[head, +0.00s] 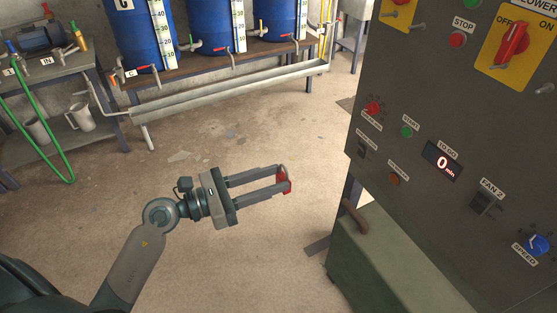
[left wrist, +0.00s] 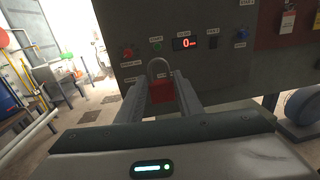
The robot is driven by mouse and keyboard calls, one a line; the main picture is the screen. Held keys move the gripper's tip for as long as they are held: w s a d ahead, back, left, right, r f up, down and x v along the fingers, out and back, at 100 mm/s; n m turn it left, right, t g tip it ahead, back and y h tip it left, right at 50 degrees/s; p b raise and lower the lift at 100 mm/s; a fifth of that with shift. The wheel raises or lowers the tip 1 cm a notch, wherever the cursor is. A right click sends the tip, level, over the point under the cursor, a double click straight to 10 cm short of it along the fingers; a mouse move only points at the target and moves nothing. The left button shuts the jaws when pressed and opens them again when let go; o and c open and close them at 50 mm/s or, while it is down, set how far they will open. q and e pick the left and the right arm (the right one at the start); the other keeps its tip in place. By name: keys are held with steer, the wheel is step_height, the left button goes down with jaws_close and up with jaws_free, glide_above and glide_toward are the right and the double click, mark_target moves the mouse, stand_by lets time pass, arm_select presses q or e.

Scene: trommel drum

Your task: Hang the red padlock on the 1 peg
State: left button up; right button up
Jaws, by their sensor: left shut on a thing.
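My left gripper (head: 283,179) is shut on the red padlock (head: 286,186) and holds it in the air at its fingertips, left of the grey control panel. In the left wrist view the padlock (left wrist: 161,91) sits between the two fingers, with its grey shackle (left wrist: 158,67) pointing up and the panel behind it. A dark red board (left wrist: 285,32) with hanging tags shows at the upper right of that view. I cannot make out a peg marked 1 in either view. My right gripper is not in view.
The control panel (head: 400,205) with knobs, buttons and a display (head: 443,160) fills the right side. A green-grey box (head: 385,262) with a brown handle stands below it. Blue barrels (head: 213,25) on a bench and a side table (head: 75,75) stand behind. The floor between is clear.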

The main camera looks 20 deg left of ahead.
arm_select(q)
steer(key=shift+a+r+n+t+y, duration=0.15)
steer(key=shift+a+n+t+y, duration=0.15)
steer(key=shift+n+t+y, duration=0.75)
steer(key=shift+a+r+n+t+y, duration=0.1)
steer(key=shift+a+n+t+y, duration=0.35)
steer(key=shift+n+y, duration=0.6)
steer(key=shift+d, duration=0.15)
